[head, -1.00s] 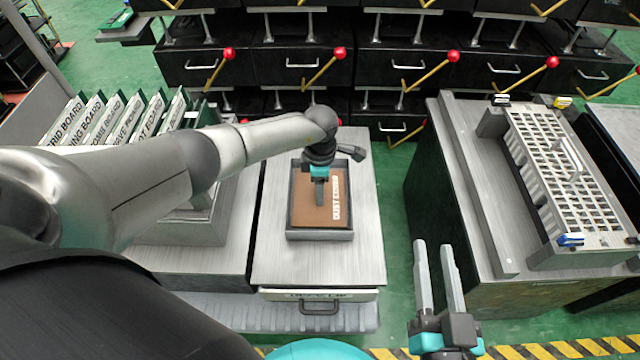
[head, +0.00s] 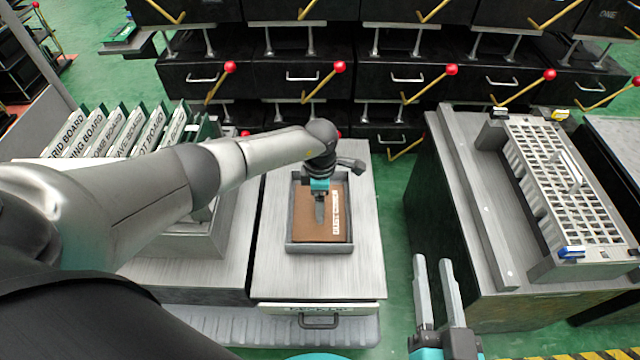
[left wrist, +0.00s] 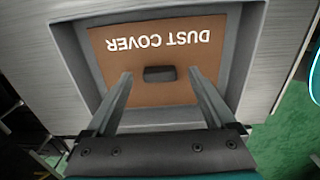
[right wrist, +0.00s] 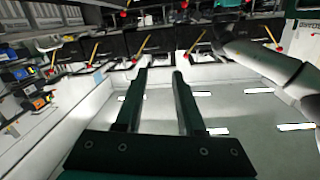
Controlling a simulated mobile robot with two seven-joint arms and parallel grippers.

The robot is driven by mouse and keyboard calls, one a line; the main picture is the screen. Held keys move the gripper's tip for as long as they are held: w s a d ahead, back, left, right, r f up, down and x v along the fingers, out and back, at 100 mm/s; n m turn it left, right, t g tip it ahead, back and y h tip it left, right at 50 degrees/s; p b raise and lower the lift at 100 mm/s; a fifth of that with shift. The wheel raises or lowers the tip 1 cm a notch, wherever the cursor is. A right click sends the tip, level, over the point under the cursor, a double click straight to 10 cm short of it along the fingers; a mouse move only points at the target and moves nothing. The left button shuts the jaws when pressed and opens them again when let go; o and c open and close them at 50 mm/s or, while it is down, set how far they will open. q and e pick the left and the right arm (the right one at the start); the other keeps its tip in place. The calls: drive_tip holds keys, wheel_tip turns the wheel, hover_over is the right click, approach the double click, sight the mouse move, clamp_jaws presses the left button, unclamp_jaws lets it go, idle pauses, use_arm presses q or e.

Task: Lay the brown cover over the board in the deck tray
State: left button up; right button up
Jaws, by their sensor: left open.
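The brown cover (head: 303,228), lettered DUST COVER, lies flat inside the grey deck tray (head: 320,247). In the left wrist view the cover (left wrist: 150,98) fills most of the tray floor within the grey walls, with a small dark grip block (left wrist: 160,74) on it. My left gripper (head: 320,222) is above the cover, open, its fingers apart on either side of the block. No board shows in the tray; anything under the cover is hidden. My right gripper (head: 432,262) is open and empty, right of the tray's bench.
Upright labelled boards (head: 110,130) stand in a rack left of the tray. A white slotted rack (head: 565,180) sits on the right bench. Black drawers with red-knobbed levers (head: 339,68) line the back. Green floor separates the benches.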

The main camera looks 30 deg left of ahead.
use_arm(q)
drive_tip(key=shift+r, duration=0.2)
drive_tip(key=shift+r+p, duration=0.4)
drive_tip(key=shift+r, duration=0.05)
drive_tip(key=shift+r+p, duration=0.45)
drive_tip(key=shift+r, duration=0.25)
drive_tip(key=shift+r+p, duration=0.45)
drive_tip(key=shift+r, duration=0.25)
drive_tip(key=shift+r+p, duration=0.4)
drive_tip(key=shift+r, duration=0.35)
wheel_tip(320, 180, up, 10)
drive_tip(key=p, duration=0.5)
drive_tip(key=shift+f, duration=0.2)
use_arm(e)
drive_tip(key=s+d+f+g+h, duration=0.2)
drive_tip(key=d+f+g+h, duration=0.1)
drive_tip(key=d+g, duration=0.2)
drive_tip(key=s+d+f+g+h, duration=0.2)
drive_tip(key=d+f+g, duration=0.2)
drive_tip(key=d+g, duration=0.2)
drive_tip(key=shift+s+g+h, duration=0.25)
drive_tip(key=shift+g+h, duration=0.15)
